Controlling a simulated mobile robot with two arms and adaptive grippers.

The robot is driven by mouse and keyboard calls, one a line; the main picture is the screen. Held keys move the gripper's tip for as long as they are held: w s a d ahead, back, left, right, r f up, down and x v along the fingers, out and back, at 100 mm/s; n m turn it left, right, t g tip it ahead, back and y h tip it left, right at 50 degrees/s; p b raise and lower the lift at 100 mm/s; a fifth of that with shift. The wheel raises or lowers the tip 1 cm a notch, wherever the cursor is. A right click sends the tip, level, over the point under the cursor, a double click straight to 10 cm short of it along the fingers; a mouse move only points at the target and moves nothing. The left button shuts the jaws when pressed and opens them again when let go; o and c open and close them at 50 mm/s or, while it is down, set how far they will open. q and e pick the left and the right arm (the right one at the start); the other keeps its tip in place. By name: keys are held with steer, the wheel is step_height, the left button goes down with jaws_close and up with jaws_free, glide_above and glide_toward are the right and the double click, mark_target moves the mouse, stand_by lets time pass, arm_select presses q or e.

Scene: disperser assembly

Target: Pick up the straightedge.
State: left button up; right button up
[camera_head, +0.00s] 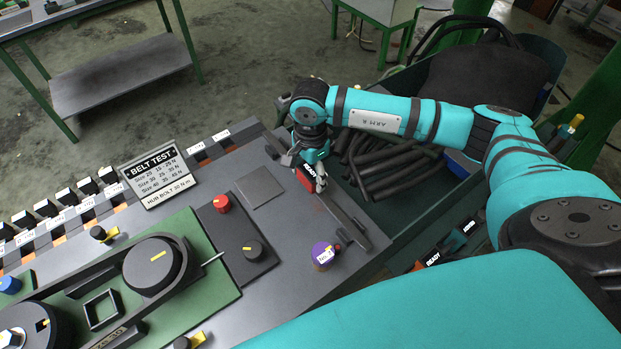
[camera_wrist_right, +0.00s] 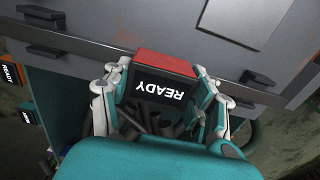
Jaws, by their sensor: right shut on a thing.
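The straightedge (camera_head: 346,218) is a long grey bar along the right edge of the bench top. In the right wrist view the bar (camera_wrist_right: 85,43) runs on both sides of a red block (camera_wrist_right: 160,65) with a black face reading READY. My right gripper (camera_head: 314,184) is shut on this block, one finger on each side; the wrist view also shows the gripper (camera_wrist_right: 163,95). The block lies in line with the bar, seemingly as its middle grip. I cannot tell whether the bar is clear of the bench. My left gripper is not in view.
A purple round part (camera_head: 322,256) stands near the bar's front end. A red knob (camera_head: 222,203), a black knob (camera_head: 253,250) and a BELT TEST sign (camera_head: 152,172) are left of it. A bin (camera_head: 415,200) with dark belts is beyond the bench edge.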

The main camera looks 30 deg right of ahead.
mark_target(310, 171)
jaws_close()
steer(key=shift+r, duration=0.1)
step_height(310, 171, up, 9)
steer(key=b, duration=0.3)
steer(key=shift+w, duration=0.1)
steer(key=shift+r, duration=0.45)
